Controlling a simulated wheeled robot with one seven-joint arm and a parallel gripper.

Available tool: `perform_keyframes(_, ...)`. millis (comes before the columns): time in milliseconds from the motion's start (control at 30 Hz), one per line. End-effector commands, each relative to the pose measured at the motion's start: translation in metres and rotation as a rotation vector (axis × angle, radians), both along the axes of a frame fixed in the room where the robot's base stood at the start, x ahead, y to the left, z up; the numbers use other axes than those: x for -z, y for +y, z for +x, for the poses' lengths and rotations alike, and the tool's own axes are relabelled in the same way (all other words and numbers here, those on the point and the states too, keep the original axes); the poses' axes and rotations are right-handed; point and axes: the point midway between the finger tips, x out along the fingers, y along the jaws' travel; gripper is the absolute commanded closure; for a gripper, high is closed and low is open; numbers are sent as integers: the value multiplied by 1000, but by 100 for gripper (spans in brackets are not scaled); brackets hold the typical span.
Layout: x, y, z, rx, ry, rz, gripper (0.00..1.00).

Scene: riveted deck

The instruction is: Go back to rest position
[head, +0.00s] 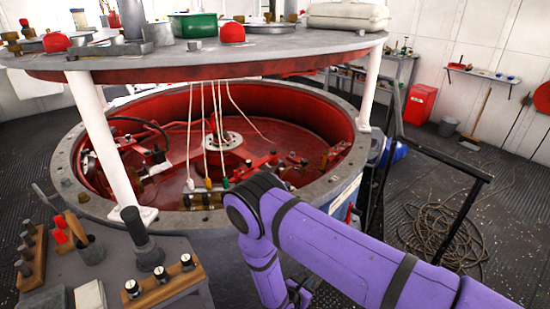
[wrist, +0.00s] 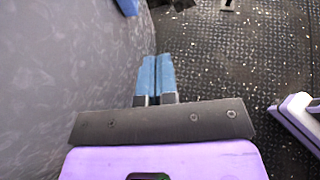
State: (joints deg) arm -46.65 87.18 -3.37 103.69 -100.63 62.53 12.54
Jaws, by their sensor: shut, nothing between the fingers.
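My gripper (wrist: 155,78) shows in the wrist view with its two blue fingers side by side and touching, with nothing between them. It points along the curved grey side of the round tank (wrist: 75,60), above the dark riveted deck (wrist: 240,70). In the head view my purple arm reaches in from the lower right and bends down at the elbow in front of the tank. The gripper itself is hidden from the head view.
The tank's open red interior (head: 290,110) and raised round top (head: 220,58) fill the left. A black rail (head: 440,160) stands right of the arm. Coiled rope (head: 440,230) lies on the deck behind it. A side console (head: 120,260) with knobs is at lower left.

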Motion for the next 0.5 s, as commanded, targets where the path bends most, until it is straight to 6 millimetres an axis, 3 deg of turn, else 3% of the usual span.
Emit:
perform_keyframes(267, -27, 1, 13, 62, -28, 26, 100)
perform_keyframes(500, -63, -1, 28, 146, -62, 61, 100)
